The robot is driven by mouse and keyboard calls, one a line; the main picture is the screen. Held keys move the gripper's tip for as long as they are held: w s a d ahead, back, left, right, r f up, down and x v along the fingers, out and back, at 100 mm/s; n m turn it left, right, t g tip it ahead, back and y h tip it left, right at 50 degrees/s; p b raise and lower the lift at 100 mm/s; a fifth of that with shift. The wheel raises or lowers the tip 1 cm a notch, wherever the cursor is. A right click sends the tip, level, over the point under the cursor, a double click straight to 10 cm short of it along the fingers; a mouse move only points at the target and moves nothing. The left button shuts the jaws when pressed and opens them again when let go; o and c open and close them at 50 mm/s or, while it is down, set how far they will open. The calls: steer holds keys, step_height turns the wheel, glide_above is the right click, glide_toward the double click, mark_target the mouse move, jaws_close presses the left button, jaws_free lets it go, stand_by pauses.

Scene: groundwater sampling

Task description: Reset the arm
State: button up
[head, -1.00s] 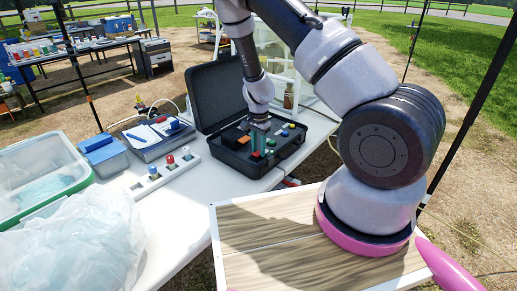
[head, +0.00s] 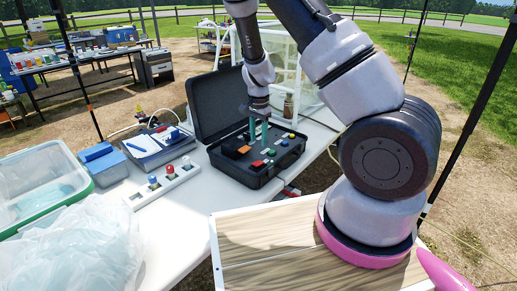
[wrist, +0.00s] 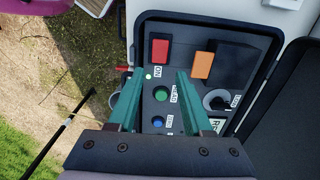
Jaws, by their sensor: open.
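My gripper (head: 258,132) hangs from my arm above the open black case (head: 262,182) in the head view. Its two green fingers (wrist: 156,92) show in the wrist view, apart and with nothing between them. Below them is the case's panel, with a red switch (wrist: 158,51), an orange block (wrist: 202,65), a green button (wrist: 160,95) and a blue button (wrist: 158,122). A small green light (wrist: 149,76) shows near the red switch. The fingers seem to be clear above the panel.
The case stands on a white table with its lid (head: 216,103) up. A white strip with coloured knobs (head: 162,184), a clipboard (head: 158,144), a blue box (head: 103,163), a clear green-rimmed tub (head: 38,190) and a plastic bag (head: 75,250) lie left. A white rack (head: 285,60) stands behind.

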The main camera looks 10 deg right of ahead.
steer(key=shift+r, duration=0.75)
steer(key=s+r+n+t+y, duration=0.1)
steer(key=s+r+y, duration=0.15)
steer(key=r, duration=0.85)
steer(key=s+r+n+t+y, duration=0.15)
steer(key=s+r, duration=0.25)
steer(key=r, duration=0.8)
steer(key=s+d+r+n+t+h, duration=0.1)
steer(key=s+d+r+n+t, duration=0.1)
steer(key=s+r, duration=0.5)
steer(key=s+d+r+n+t+h, duration=0.1)
steer(key=s+d+r+n+t, duration=0.1)
steer(key=s+r, duration=0.4)
steer(key=s, duration=0.3)
steer(key=shift+s+d+r+t, duration=0.25)
steer(key=shift+d+r+t, duration=0.1)
steer(key=shift+d, duration=0.05)
steer(key=shift+w, duration=0.15)
